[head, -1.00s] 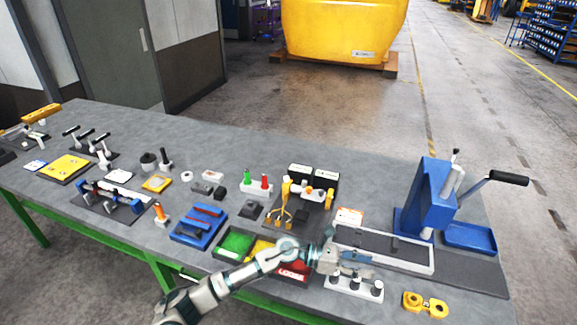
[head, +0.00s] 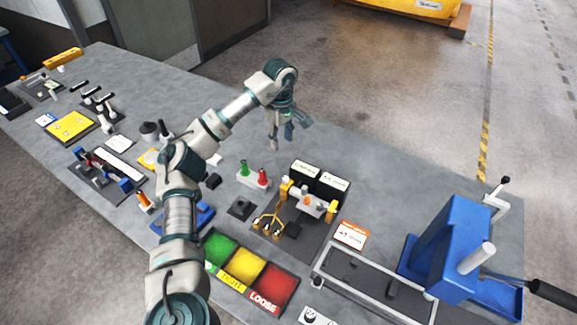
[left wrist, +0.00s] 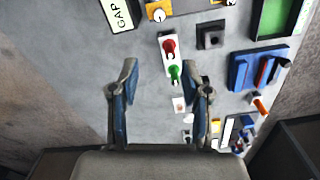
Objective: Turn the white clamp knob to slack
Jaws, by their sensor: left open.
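A fixture with yellow end blocks and a white bar stands on a dark plate (head: 272,238) near the middle of the bench. A small round white knob (left wrist: 158,14) shows on a yellow block at the top edge of the left wrist view. In the head view the white knob is too small to tell apart from the white bar (head: 312,200). My left gripper (head: 283,136) is open and empty above the bench, behind and left of the fixture, apart from it. In the left wrist view its spread fingers (left wrist: 160,68) frame the red and green pegs below. My right gripper is not in view.
A white block with a green peg (head: 244,167) and a red peg (head: 263,176) stands left of the fixture. Black boxes (head: 331,185) with white labels stand behind it. Green, yellow and red bins (head: 266,290) are in front; a blue press (head: 448,243) stands right.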

